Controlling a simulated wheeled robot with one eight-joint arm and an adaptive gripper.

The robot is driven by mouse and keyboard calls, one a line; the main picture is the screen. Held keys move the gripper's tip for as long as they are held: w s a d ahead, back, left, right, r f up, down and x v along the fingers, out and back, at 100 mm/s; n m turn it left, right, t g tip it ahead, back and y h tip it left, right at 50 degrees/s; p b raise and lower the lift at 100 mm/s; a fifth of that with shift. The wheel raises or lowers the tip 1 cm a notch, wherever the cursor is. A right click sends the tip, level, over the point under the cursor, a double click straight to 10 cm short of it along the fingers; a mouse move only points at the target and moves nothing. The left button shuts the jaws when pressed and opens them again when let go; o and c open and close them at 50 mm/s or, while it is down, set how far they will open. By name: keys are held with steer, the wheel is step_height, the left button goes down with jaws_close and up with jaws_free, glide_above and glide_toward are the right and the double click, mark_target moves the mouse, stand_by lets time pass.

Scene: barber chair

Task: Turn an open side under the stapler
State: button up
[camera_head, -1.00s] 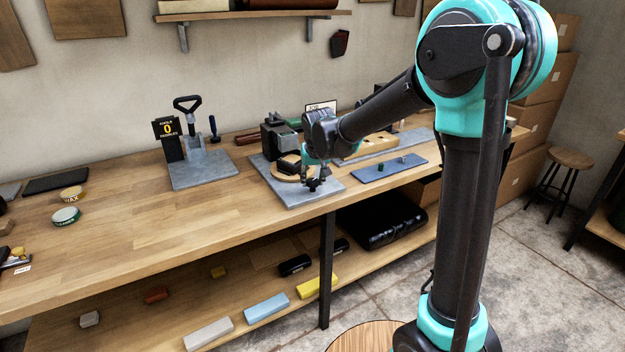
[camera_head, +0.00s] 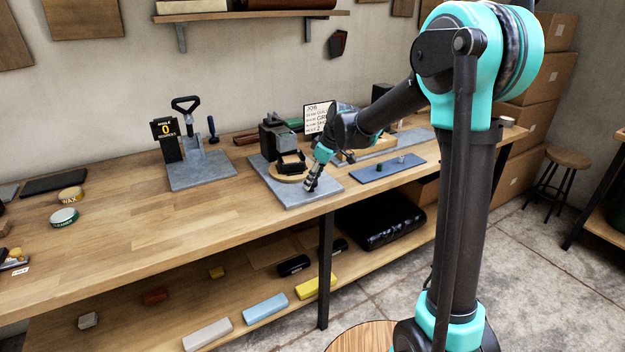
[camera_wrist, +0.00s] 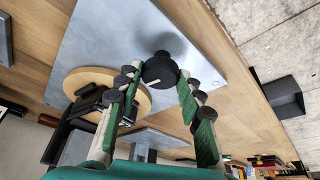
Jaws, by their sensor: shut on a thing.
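The stapler seems to be the dark upright block (camera_head: 275,138) at the back of a grey base plate (camera_head: 292,197). In front of it lies a round wooden disc (camera_head: 284,178) with a black, frame-like piece (camera_head: 291,160) on it; which of its sides is open I cannot tell. The wrist view also shows the disc (camera_wrist: 90,80) and black parts beside it. My gripper (camera_head: 312,184) is at the plate's front right, shut on a black round knob (camera_wrist: 160,70) that stands on the plate (camera_wrist: 120,35). The knob is between the fingertips, apart from the disc.
Left of the plate stands a device with a black handle and a "0" sign (camera_head: 166,128). A blue mat (camera_head: 388,168) with small pegs lies to the right. A written card (camera_head: 318,117) stands behind.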

steer(key=shift+n+g, duration=0.4)
steer(key=shift+n, duration=0.8)
steer(key=o, duration=1.2)
steer(key=shift+c, duration=0.2)
steer(key=w+v, duration=0.1)
steer(key=v, duration=1.1)
steer(key=shift+s+d, duration=0.15)
steer(key=shift+s, duration=0.2)
